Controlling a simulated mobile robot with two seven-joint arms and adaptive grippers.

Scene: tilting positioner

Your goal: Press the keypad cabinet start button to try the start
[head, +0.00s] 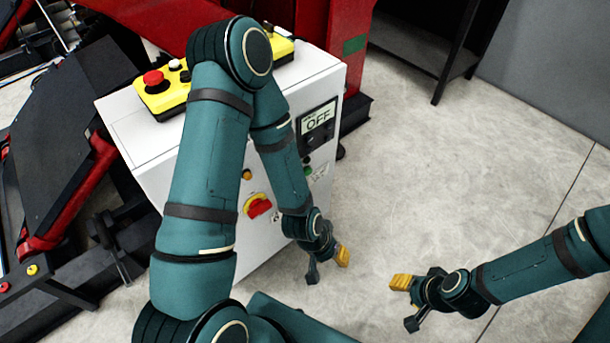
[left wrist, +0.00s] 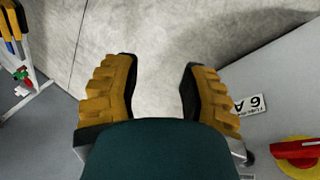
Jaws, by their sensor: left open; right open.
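The white keypad cabinet (head: 135,128) stands left of centre in the head view. Its front face carries a display (head: 317,118) reading OFF, with a small green button (head: 307,170) below it. I cannot read which button is marked start. An orange button (head: 247,174) and a red-and-yellow rotary switch (head: 258,207) are further left on this face. My left arm covers part of the face. My left gripper (head: 328,266) is open and empty in front of the cabinet's lower right, apart from the buttons. My right gripper (head: 406,303) is open and empty over the floor.
A yellow control box (head: 165,98) with a red mushroom button (head: 153,78) lies on the cabinet top. Red and black machinery stands behind and to the left. A dark shelf (head: 420,48) is at the back right. The floor (head: 450,180) right of the cabinet is clear.

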